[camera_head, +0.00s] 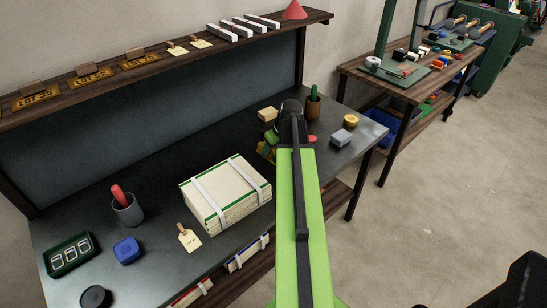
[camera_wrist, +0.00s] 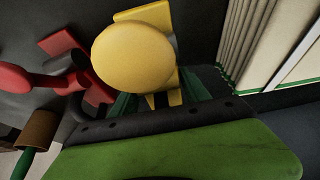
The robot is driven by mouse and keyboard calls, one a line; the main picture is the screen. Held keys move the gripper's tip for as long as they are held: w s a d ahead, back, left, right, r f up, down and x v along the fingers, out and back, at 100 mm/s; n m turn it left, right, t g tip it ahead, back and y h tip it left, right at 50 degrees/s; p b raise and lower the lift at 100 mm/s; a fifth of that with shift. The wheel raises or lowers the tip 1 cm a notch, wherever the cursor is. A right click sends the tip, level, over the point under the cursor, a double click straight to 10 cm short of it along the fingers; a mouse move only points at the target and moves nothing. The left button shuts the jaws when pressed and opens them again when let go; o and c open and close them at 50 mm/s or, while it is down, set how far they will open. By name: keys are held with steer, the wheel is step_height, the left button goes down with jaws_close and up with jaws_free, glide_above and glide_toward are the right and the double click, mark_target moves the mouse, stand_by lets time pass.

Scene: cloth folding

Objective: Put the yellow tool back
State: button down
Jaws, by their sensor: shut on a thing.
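The yellow tool (camera_wrist: 145,55) has a large rounded end and fills the middle of the wrist view, close to the camera. My gripper (camera_wrist: 155,105) shows there as a dark strip and a green part below it. It is shut on the yellow tool, though the contact is mostly hidden. In the head view, my green arm reaches over the back right of the dark bench (camera_head: 150,255), and a bit of yellow (camera_head: 264,150) shows beside it. Whether the tool touches the bench is unclear.
A strapped paper stack (camera_head: 226,192) stands left of my arm. A brown cup with a green handle (camera_head: 313,104), a grey-violet block (camera_head: 341,137) and a round yellow item (camera_head: 351,120) are to the right. Red items (camera_wrist: 45,80) lie left in the wrist view. A shelf (camera_head: 150,65) runs above.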

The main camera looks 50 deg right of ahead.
mark_target(272, 155)
step_height(272, 155, down, 4)
steer(key=b, duration=0.4)
steer(key=shift+f, duration=0.15)
steer(key=shift+r, duration=0.2)
steer(key=shift+f, duration=0.2)
steer(key=c, duration=0.5)
jaws_free()
steer(key=shift+r, duration=0.15)
steer(key=p+v, duration=1.1)
steer(key=shift+r, duration=0.45)
steer(key=shift+s+r+p, duration=0.2)
steer(key=shift+p, duration=0.15)
steer(key=shift+f, duration=0.1)
